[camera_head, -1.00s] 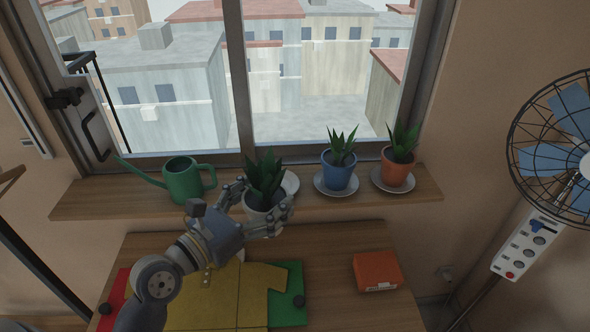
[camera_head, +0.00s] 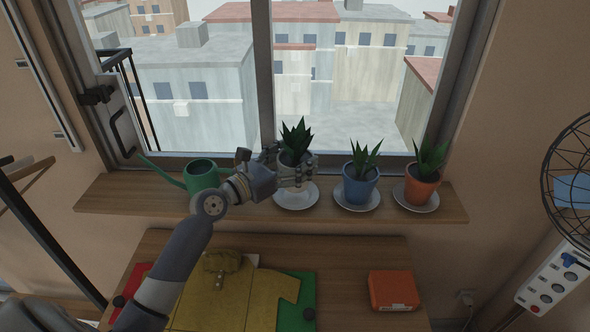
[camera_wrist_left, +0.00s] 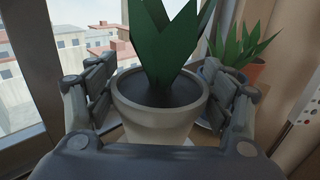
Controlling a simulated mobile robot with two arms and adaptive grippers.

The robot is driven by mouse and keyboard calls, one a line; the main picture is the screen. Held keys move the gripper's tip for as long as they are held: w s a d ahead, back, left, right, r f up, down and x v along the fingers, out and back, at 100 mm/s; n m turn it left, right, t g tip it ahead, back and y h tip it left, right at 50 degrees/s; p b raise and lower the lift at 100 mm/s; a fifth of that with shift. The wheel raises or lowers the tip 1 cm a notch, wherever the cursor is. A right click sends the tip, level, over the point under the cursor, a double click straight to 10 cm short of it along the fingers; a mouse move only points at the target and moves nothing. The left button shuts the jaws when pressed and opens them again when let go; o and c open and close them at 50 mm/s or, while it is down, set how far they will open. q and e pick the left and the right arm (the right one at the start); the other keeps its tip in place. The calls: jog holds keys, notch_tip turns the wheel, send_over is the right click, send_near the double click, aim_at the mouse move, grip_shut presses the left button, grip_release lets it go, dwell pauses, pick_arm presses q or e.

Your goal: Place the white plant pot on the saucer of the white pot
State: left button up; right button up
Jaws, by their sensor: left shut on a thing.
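The white plant pot (camera_wrist_left: 158,125) holds a green spiky plant and stands upright between the fingers of my left gripper (camera_head: 290,172). The gripper is shut on it, as the left wrist view also shows (camera_wrist_left: 160,90). In the head view the white pot (camera_head: 293,158) is over the white saucer (camera_head: 296,197) on the windowsill. Fingers hide part of the pot, and I cannot tell whether its base touches the saucer. My right gripper is not in view.
A blue pot (camera_head: 359,186) and an orange pot (camera_head: 420,188) stand on saucers to the right. A green watering can (camera_head: 202,176) is on the windowsill (camera_head: 130,197) behind my left arm. Below, a table holds a yellow garment (camera_head: 240,295) and an orange box (camera_head: 393,290).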

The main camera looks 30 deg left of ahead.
pick_arm(q)
notch_tip(320, 180, down, 2)
jog(key=shift+f, duration=0.1)
jog(key=shift+f+b, duration=0.4)
jog(key=shift+f, duration=0.15)
jog(key=o, duration=1)
jog(key=shift+f, duration=0.15)
jog(key=o, duration=0.4)
jog(key=shift+c, duration=0.2)
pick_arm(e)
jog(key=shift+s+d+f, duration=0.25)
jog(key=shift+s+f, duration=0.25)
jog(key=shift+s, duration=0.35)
